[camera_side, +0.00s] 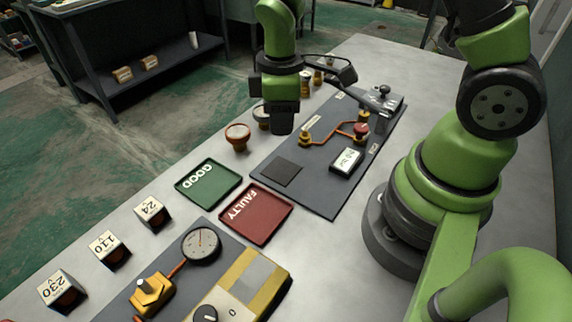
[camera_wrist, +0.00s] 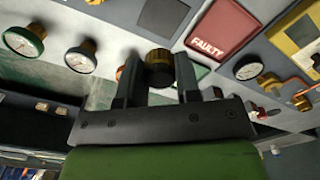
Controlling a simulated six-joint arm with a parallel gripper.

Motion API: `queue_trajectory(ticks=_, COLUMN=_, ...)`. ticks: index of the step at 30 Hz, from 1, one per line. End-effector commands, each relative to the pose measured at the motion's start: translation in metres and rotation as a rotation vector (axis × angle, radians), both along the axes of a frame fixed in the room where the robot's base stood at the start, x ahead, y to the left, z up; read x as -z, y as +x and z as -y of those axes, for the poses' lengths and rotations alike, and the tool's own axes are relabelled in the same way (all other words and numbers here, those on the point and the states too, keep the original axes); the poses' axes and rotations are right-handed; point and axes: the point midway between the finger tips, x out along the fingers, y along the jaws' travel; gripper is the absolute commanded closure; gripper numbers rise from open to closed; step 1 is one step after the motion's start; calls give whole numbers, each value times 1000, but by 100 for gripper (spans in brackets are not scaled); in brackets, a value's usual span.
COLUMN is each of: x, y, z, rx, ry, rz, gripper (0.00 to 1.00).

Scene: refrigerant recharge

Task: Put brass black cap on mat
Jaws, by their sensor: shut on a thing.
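My gripper (camera_wrist: 158,75) is shut on the brass black cap (camera_wrist: 159,66), a knurled brass ring with a dark top, in the wrist view. In the side view my gripper (camera_side: 283,126) is above the far-left edge of the grey board; the cap cannot be made out there. The mat, a dark square (camera_side: 281,172), lies bare on the near end of the board, below my gripper in the picture. A dark square that looks like this mat (camera_wrist: 163,14) shows beyond the cap in the wrist view, apart from it.
The green GOOD tray (camera_side: 208,183) and red FAULTY tray (camera_side: 256,214) lie beside the board. A small gauge (camera_side: 237,136) stands left of my gripper. Brass valves with copper pipe (camera_side: 335,132) and a white-faced box (camera_side: 346,161) sit on the board.

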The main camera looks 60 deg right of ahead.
Motion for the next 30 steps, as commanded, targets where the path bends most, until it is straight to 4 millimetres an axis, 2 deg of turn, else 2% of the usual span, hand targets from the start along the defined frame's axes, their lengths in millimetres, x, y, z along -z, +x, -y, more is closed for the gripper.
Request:
queue_trajectory(ticks=6, x=38, y=-3, z=-4, rx=-1, ry=0, rz=-10, gripper=92)
queue_trajectory(ticks=13, x=61, y=-2, z=-3, rx=-1, ry=0, rz=-5, gripper=92)
queue_trajectory(ticks=19, x=89, y=-2, z=-3, rx=-1, ry=0, rz=-6, gripper=92)
queue_trajectory(ticks=22, x=95, y=-2, z=-3, rx=-1, ry=0, rz=-3, gripper=92)
queue_trajectory(ticks=30, x=96, y=-1, z=-3, rx=-1, ry=0, rz=-1, gripper=92)
